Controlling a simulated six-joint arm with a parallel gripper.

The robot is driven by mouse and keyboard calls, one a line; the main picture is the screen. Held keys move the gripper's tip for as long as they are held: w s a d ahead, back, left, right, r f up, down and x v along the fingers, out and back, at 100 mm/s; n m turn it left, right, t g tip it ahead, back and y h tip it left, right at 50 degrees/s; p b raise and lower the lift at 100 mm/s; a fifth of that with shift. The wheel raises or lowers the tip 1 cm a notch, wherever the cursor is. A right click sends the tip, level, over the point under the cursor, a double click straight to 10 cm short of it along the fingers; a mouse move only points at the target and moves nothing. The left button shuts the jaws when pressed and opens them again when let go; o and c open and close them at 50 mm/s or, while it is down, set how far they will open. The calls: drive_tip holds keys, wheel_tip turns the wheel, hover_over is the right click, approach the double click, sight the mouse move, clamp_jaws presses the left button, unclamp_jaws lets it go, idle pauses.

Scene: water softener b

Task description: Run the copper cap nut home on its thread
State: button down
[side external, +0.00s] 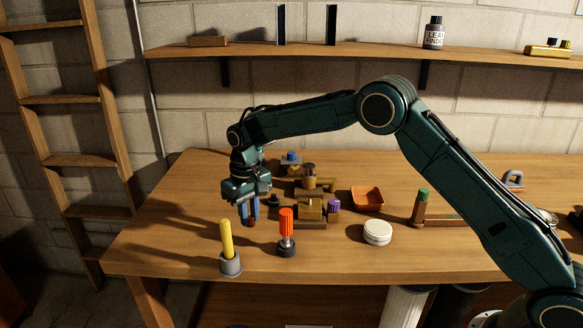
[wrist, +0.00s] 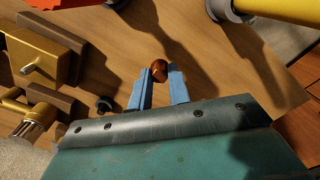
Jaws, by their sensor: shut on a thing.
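The copper cap nut (wrist: 159,71) is a small round reddish-brown piece. My gripper (wrist: 157,78) is shut on it, with the nut between the tips of its two blue fingers. In the side view my gripper (side external: 250,218) points down over the left part of the table, and the nut shows only as a small reddish spot at the fingertips. A brass block (wrist: 35,45) with a short silver stud stands to the left in the wrist view. Below it a brass fitting (wrist: 38,118) has a ribbed end. I cannot tell which part carries the nut's thread. The nut is apart from both.
A yellow rod in a grey cup (side external: 230,264) and an orange-handled tool (side external: 286,228) stand in front of my gripper. Brass fittings on wooden bases (side external: 310,209), an orange tray (side external: 368,197) and a white round tin (side external: 377,232) lie to the right. The table's left end is clear.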

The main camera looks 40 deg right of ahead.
drive_tip(key=shift+d, duration=0.15)
drive_tip(key=s+d+r, duration=0.1)
drive_tip(key=d+r, duration=0.1)
drive_tip(key=d, duration=0.3)
drive_tip(key=s+d+r, duration=0.2)
drive_tip(key=d+r, duration=0.1)
drive_tip(key=d, duration=0.2)
drive_tip(key=s+d+r, duration=0.1)
drive_tip(key=d+r, duration=0.2)
drive_tip(key=d, duration=0.3)
drive_tip(key=shift+s, duration=0.35)
drive_tip(key=shift+f, duration=0.1)
drive_tip(key=shift+f, duration=2.2)
drive_tip(key=shift+f, duration=1.15)
